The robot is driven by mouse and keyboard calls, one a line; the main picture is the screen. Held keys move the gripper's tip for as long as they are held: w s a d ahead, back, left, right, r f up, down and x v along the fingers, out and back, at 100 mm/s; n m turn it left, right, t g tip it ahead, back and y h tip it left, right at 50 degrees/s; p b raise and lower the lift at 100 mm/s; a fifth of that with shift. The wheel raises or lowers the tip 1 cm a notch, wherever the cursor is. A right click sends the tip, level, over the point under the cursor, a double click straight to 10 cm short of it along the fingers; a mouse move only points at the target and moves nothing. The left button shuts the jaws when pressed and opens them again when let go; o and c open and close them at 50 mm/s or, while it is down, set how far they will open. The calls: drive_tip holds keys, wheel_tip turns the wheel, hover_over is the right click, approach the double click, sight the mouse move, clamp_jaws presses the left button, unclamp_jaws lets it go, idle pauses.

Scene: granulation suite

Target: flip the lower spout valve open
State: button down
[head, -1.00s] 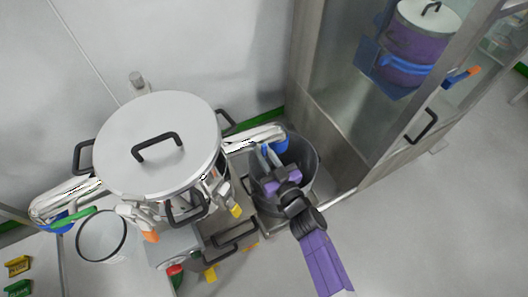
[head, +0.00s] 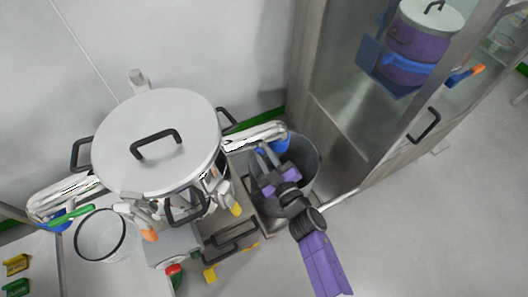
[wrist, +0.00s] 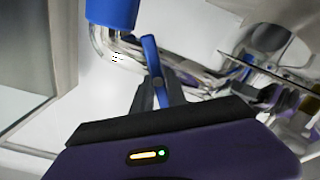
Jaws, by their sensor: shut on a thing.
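A steel spout (head: 253,137) with a blue end sleeve (head: 278,144) comes out of the right side of the big lidded vessel (head: 157,145). The sleeve also shows at the top of the wrist view (wrist: 112,12). A blue valve lever (wrist: 151,58) stands beside the spout pipe. My gripper (wrist: 160,92) is shut on this lever, its dark fingers around the lever's lower part. In the head view my gripper (head: 262,160) is over the grey bin, just below the spout, and hides most of the lever. The valve body is not clear.
The grey bin (head: 307,170) stands under the spout. A glass-fronted cabinet (head: 335,90) is close on the right. Another spout with a green lever (head: 72,215) is on the left, above a white bucket (head: 100,252). Bare floor (head: 420,230) lies at the lower right.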

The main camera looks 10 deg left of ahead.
drive_tip(key=n, duration=0.2)
drive_tip(key=n+b, duration=0.1)
drive_tip(key=n, duration=0.2)
drive_tip(key=shift+s+a+f+n+b, duration=0.15)
drive_tip(key=shift+a+f+n+b, duration=0.15)
drive_tip(key=shift+b, duration=0.1)
drive_tip(key=n+b, duration=0.2)
drive_tip(key=n, duration=0.4)
drive_tip(key=shift+f, duration=0.2)
drive_tip(key=shift+n, duration=0.3)
drive_tip(key=c, duration=1.3)
unclamp_jaws()
drive_tip(key=shift+p+v, duration=0.75)
drive_tip(key=shift+v, duration=3.25)
